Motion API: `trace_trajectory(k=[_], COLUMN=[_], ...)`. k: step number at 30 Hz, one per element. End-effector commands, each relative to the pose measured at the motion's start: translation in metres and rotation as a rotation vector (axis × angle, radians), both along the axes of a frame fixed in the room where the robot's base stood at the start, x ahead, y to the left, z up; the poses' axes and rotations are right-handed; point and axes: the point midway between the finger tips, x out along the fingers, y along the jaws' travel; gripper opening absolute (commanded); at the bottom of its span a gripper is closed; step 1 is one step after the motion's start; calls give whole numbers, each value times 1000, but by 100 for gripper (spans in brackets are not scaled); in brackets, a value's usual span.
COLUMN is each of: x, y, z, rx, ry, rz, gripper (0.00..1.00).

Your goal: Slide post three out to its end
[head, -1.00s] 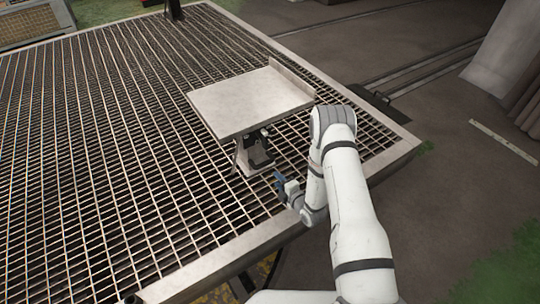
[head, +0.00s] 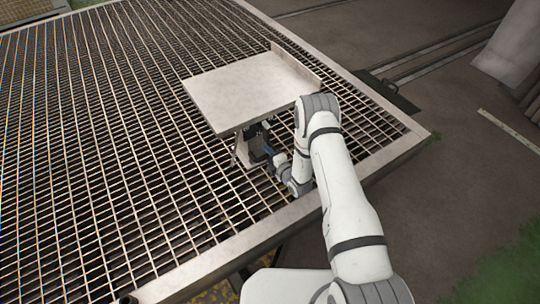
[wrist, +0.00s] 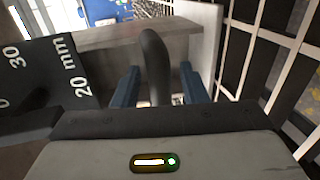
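A dark grey rounded upright piece (wrist: 155,65), like a post or handle, stands between the two blue fingers of my gripper (wrist: 160,88) in the wrist view. The fingers are apart, with a gap visible on the right side of the piece, so the gripper looks open around it. I see no number on it to tell which post it is. In the head view my gripper (head: 270,155) is low beside a small stand (head: 248,150) under a pale flat plate (head: 250,88). The plate and my arm hide part of the stand.
A dark block marked "20 mm" and "30" (wrist: 45,85) is close on the left in the wrist view. The stand is on a large metal grating (head: 110,150) with a pale frame (head: 230,250). The plate overhangs my gripper closely.

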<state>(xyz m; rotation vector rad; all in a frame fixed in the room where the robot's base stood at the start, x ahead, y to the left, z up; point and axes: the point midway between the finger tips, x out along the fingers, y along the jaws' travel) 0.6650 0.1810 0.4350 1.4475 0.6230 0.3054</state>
Motion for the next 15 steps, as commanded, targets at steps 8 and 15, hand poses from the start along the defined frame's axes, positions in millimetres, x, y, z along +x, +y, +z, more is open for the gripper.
trace_trajectory(k=[8,15], x=[1,1], y=[0,0], z=[0,0], rx=[-1,0], ry=[1,0], rz=[-1,-1], gripper=[38,18])
